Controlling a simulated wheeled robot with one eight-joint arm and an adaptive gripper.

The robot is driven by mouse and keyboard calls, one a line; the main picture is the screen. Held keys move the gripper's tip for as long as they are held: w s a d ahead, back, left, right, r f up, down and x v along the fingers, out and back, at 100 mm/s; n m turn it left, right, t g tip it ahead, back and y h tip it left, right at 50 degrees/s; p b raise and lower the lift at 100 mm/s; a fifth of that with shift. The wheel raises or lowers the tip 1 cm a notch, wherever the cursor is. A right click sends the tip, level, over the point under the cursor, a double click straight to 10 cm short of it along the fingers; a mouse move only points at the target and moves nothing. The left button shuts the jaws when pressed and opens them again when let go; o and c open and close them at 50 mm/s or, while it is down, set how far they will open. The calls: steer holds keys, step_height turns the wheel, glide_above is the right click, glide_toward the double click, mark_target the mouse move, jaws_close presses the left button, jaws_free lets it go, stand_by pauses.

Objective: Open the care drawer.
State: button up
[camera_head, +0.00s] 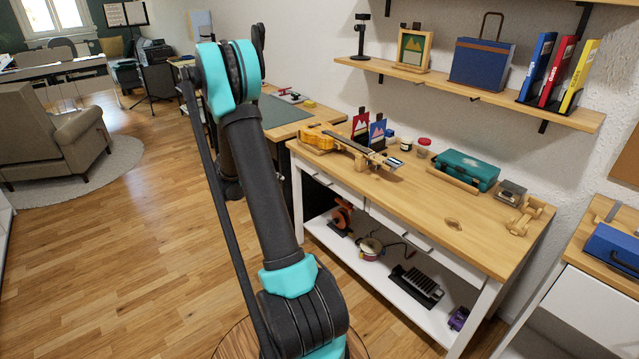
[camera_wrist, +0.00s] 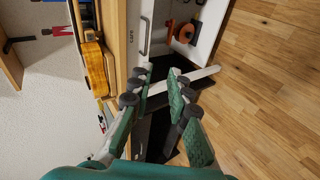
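The care drawer (camera_head: 340,192) is the white left drawer front under the wooden workbench top. It looks flush with the bench. In the wrist view the drawer front (camera_wrist: 133,52) stands near the top, with the word "care" along it. Its dark bar handle (camera_wrist: 147,36) is there; the handle also shows in the head view (camera_head: 322,180). My gripper (camera_wrist: 163,84) is open and empty, its green-padded fingers spread. The handle lies beyond the fingertips, toward the top of the wrist picture, apart from them. In the head view my arm hides the gripper.
The workbench top (camera_head: 470,232) bears a yellow ukulele (camera_head: 318,140) and a green case (camera_head: 468,170). A second drawer (camera_head: 425,250) is to the right. An orange reel (camera_head: 342,214) stands on the lower shelf (camera_head: 385,285). The wooden floor (camera_head: 130,250) at left is clear.

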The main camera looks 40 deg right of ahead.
steer(key=w+d+f+h, duration=0.2)
steer(key=w+d+f, duration=0.2)
steer(key=d+f, duration=0.1)
steer(key=g+h, duration=0.1)
steer(key=h, duration=0.2)
glide_toward(320, 182)
steer(key=x, duration=1)
steer(key=shift+w+d+f, duration=0.2)
steer(key=shift+w+d, duration=0.05)
steer(key=shift+w, duration=0.1)
jaws_close()
